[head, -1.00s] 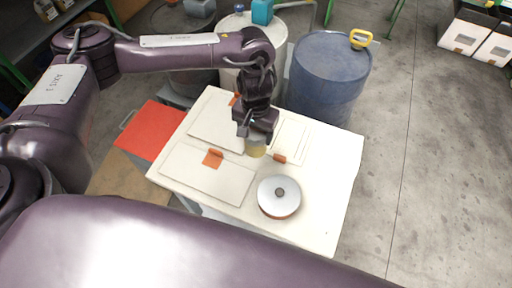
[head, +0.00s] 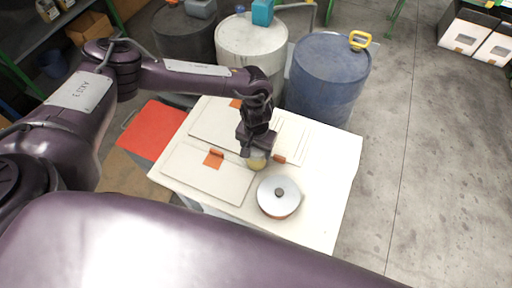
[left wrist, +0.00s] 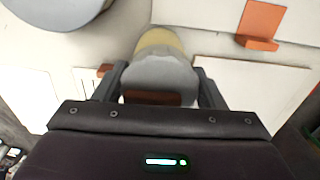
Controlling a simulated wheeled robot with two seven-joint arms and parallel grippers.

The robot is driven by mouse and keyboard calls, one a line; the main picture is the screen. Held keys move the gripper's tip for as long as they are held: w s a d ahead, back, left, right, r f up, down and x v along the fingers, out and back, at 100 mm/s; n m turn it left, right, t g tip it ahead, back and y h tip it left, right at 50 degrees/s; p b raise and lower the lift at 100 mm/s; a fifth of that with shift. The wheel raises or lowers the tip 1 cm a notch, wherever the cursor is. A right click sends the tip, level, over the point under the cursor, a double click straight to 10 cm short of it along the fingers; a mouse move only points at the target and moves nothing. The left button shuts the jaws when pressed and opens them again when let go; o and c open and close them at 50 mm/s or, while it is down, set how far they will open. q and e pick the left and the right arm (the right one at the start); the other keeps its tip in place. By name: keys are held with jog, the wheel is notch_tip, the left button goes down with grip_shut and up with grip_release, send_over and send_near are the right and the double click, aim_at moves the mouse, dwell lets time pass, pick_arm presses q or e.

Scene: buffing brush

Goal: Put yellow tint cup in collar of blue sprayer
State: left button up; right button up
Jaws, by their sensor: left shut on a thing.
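My left gripper (head: 257,150) is over the middle of the white table and points down. It is shut on a yellowish, rounded thing (head: 257,161), probably the yellow tint cup. In the left wrist view its yellow part (left wrist: 160,40) sticks out beyond a grey part, with a reddish-brown patch near the palm; the two fingers of the gripper (left wrist: 160,78) are on either side. Whether it touches the table is unclear. I cannot make out a blue sprayer or its collar for certain. My right gripper is out of view.
A round grey disc with a dark knob (head: 279,193) lies at the table's front. Flat white panels with orange tabs (head: 213,159) cover the table's left and back. A red box (head: 153,130) stands to the left. A blue drum (head: 327,80) and a white drum (head: 251,48) stand behind.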

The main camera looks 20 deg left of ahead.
pick_arm(q)
jog(key=o, duration=1.1)
